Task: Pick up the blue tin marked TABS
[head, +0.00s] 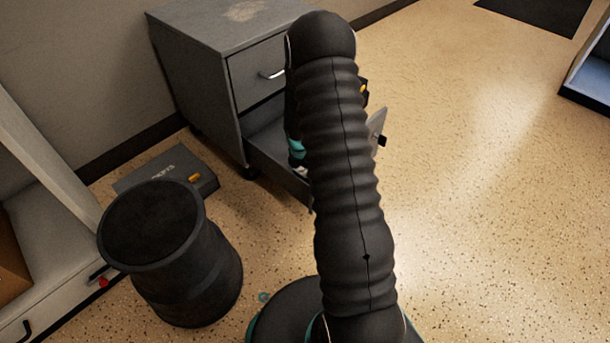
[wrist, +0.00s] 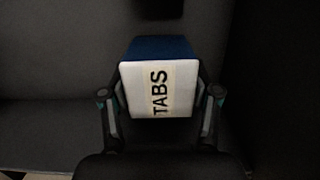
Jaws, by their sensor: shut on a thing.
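The blue tin marked TABS (wrist: 160,88) shows in the wrist view, with a white label face reading "TABS" towards the camera and its blue side above. My gripper (wrist: 160,103) has a finger on each side of the tin and is shut on it. Dark grey surfaces surround the tin, like the inside of a drawer.
A grey cabinet (head: 200,75) stands by the wall with its lower drawer (head: 275,165) open, partly behind my arm. A black bin (head: 175,255) stands at left, near a flat grey box (head: 195,180) on the floor. The speckled floor at right is clear.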

